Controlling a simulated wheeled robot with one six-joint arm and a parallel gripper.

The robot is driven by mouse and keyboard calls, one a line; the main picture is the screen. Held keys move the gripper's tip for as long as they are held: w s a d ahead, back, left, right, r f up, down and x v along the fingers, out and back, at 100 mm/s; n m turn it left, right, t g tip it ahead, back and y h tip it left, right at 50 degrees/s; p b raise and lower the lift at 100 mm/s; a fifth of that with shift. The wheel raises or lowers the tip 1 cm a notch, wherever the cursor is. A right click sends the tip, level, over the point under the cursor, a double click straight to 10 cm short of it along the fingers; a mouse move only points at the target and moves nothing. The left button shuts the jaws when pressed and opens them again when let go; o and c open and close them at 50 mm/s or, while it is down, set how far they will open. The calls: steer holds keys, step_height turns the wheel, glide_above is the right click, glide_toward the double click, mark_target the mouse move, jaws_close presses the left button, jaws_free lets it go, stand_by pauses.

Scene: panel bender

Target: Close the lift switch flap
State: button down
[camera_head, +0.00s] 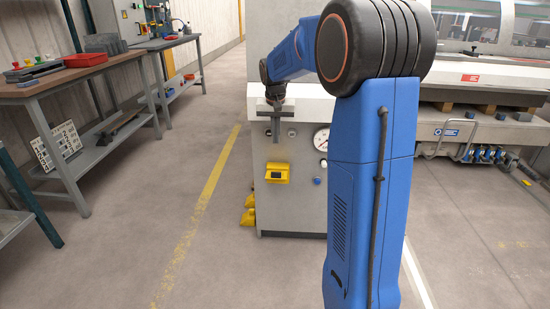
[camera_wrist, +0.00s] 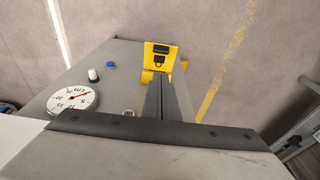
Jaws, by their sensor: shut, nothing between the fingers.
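The yellow lift switch box (camera_head: 277,180) is on the front of the grey machine cabinet, with a dark area in its face. It also shows in the wrist view (camera_wrist: 148,58), with a dark patch and a small black marking. I cannot clearly tell its flap from the housing or judge how far it stands open. My gripper (camera_head: 276,141) points down in front of the cabinet, above the yellow box and apart from it in the head view. Its fingers (camera_wrist: 167,80) are together and empty, and their tips overlap the lower edge of the box in the wrist view.
A round gauge (camera_head: 321,139) and a blue button (camera_head: 317,181) are right of the box. Yellow pedals (camera_head: 248,215) stand on the floor at the cabinet's left corner. A workbench (camera_head: 75,75) stands at the left, with clear floor between.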

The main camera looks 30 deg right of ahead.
glide_above(276, 176)
steer(key=f, duration=1.2)
steer(key=shift+w+d+f, duration=0.1)
steer(key=shift+w+f, duration=0.1)
steer(key=shift+f, duration=0.05)
steer(key=shift+s+f, duration=0.1)
steer(key=shift+f, duration=0.45)
steer(key=shift+s+f, duration=0.1)
steer(key=shift+s+a+f+t, duration=0.1)
steer(key=shift+a+f+t, duration=0.1)
steer(key=shift+t, duration=0.1)
